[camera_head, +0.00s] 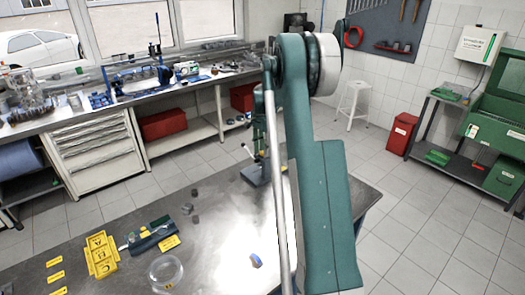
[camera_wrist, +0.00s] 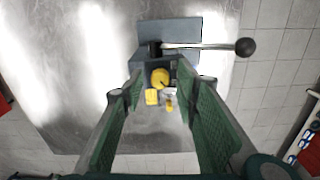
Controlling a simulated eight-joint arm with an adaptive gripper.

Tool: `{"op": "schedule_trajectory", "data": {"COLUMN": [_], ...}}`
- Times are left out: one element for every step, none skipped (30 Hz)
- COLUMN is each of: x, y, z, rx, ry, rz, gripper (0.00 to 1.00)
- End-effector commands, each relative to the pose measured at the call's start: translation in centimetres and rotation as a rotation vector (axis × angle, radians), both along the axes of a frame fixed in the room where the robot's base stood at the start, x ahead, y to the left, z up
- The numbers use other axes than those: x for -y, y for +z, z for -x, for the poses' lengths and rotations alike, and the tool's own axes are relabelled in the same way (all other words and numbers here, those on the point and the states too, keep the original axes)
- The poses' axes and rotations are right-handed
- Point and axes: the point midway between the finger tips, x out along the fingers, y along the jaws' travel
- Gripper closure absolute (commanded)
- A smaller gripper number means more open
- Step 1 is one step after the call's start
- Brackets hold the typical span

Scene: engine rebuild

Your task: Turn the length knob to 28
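A round yellow knob (camera_wrist: 160,78) with a dark pointer mark shows in the wrist view, on the front of a dark bench device (camera_wrist: 180,30). I cannot read a number for its setting. Small yellow labels (camera_wrist: 152,97) are just below the knob. My gripper (camera_wrist: 160,88) is open, with its two green pads on either side of the knob's line of view; no contact with the knob shows. Part of a green-grey bench device (camera_head: 258,170) shows left of the arm.
A lever with a black ball (camera_wrist: 245,47) sticks out right from the device. Tiled floor lies right of the table.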

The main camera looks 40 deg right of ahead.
Motion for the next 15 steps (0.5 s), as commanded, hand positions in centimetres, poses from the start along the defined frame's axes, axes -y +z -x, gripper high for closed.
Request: {"op": "schedule_trajectory", "data": {"x": [0.00,0.00,0.00,0.00,0.00,0.00,0.00,0.00,0.00,0.00,0.00,0.00,0.01,0.00,0.00], "y": [0.00,0.01,0.01,0.01,0.01,0.01,0.01,0.01,0.01,0.02,0.01,0.01,0.01,0.00,-0.01], "z": [0.00,0.00,0.00,0.00,0.00,0.00,-0.01,-0.01,-0.01,-0.01,-0.01,-0.01,-0.01,-0.01,-0.02], "rx": [0.000,0.000,0.000,0.000,0.000,0.000,0.000,0.000,0.000,0.000,0.000,0.000,0.000,0.000,0.000], "ry": [0.000,0.000,0.000,0.000,0.000,0.000,0.000,0.000,0.000,0.001,0.002,0.003,0.006,0.009,0.014], "rz": [0.000,0.000,0.000,0.000,0.000,0.000,0.000,0.000,0.000,0.000,0.000,0.000,0.000,0.000,0.000], "gripper": [0.76,0.80,0.85,0.89,0.93,0.96,0.96,0.96,0.96,0.96,0.96,0.96,0.96,0.96,0.96]}}
